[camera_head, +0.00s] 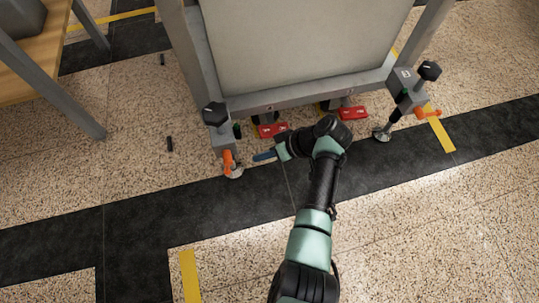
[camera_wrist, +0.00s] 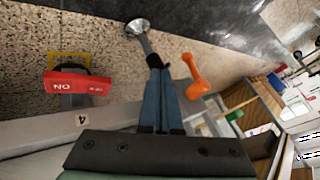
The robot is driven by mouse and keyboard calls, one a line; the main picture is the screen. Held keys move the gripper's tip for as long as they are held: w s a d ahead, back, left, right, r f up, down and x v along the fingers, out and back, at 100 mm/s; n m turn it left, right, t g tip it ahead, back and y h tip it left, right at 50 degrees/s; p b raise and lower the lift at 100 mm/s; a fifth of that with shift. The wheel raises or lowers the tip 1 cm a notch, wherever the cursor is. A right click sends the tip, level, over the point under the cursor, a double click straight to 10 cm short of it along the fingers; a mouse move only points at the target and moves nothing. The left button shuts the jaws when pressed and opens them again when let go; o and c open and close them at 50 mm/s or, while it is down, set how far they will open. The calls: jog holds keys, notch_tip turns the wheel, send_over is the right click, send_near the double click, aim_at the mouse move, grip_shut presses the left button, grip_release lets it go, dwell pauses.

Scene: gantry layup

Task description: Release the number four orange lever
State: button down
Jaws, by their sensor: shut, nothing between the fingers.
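An orange lever (camera_head: 228,160) sits low on the gantry's left leg, beside a round metal foot. It shows in the wrist view (camera_wrist: 196,76) to the right of my fingers. My gripper (camera_head: 256,157) points left toward this lever. In the wrist view, its blue fingers (camera_wrist: 158,70) are together with nothing between them. They are close to the lever, but I cannot tell whether they touch it. A second orange lever (camera_head: 428,113) is on the right leg.
Red caster pedals (camera_head: 272,130) (camera_head: 352,113) are under the gantry frame; one also shows in the wrist view (camera_wrist: 77,84). Black knobs (camera_head: 215,114) (camera_head: 429,71) top the leg brackets. A wooden-topped table (camera_head: 40,55) stands at left. The floor in front is clear.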

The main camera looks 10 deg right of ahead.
aim_at(228, 167)
jog(key=a+f+b, duration=0.2)
jog(key=a+b, duration=0.1)
jog(key=a, duration=0.3)
jog(key=shift+f, duration=0.15)
jog(key=shift+a+p, duration=0.1)
jog(key=shift+p, duration=0.2)
